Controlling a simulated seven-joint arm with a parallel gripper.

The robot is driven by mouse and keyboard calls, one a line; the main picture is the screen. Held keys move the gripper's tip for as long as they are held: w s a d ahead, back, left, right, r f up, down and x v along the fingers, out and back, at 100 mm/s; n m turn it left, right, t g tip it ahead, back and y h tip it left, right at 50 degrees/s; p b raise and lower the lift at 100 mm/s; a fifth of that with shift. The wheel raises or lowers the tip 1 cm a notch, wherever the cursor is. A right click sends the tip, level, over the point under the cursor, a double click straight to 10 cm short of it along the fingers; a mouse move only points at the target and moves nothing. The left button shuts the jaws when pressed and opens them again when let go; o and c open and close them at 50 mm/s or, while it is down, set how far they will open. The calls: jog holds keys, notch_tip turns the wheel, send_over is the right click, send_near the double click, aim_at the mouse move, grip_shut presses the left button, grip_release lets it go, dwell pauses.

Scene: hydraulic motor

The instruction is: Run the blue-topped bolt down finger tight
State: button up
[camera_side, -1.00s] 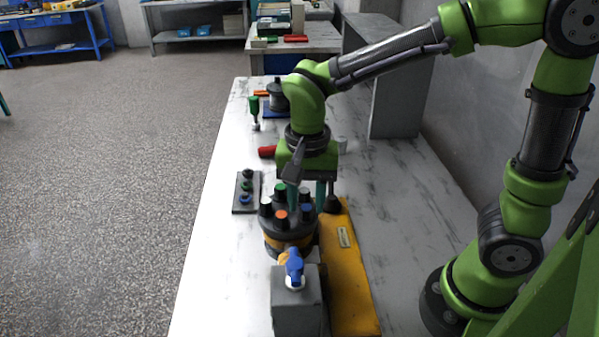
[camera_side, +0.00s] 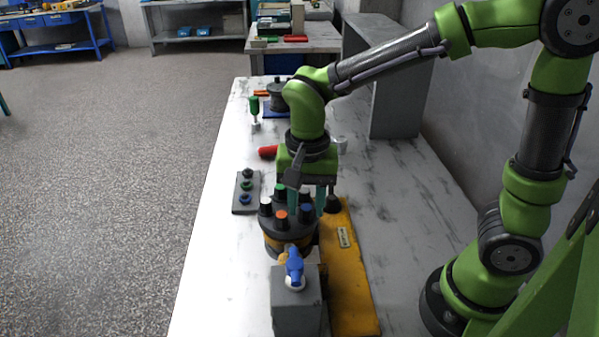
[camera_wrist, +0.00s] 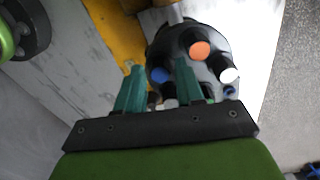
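The motor (camera_side: 286,240) is a dark round body with an orange band, upright on the bench. Several capped bolts stand in a ring on its top. The blue-topped bolt (camera_side: 306,210) is upright at the ring's right front; in the wrist view its blue cap (camera_wrist: 160,75) shows between the two teal fingertips. My gripper (camera_side: 306,204) points down over the motor, and its fingers (camera_wrist: 158,72) are clearly apart, with gaps beside the cap. I cannot tell whether the fingers are level with the cap. The bolt's shank is hidden.
Orange (camera_wrist: 200,50) and white (camera_wrist: 229,75) caps stand close by. A grey block with a blue-handled fitting (camera_side: 293,266) stands in front. A yellow plate (camera_side: 346,270) lies right, a small rack (camera_side: 246,192) left. The bench's left side is mostly clear.

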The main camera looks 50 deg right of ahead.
jog(key=shift+f, duration=0.45)
jog(key=shift+r, duration=0.2)
jog(key=shift+c, duration=0.3)
jog(key=c, duration=0.5)
jog(key=m, duration=0.4)
jog(key=shift+m, duration=2.1)
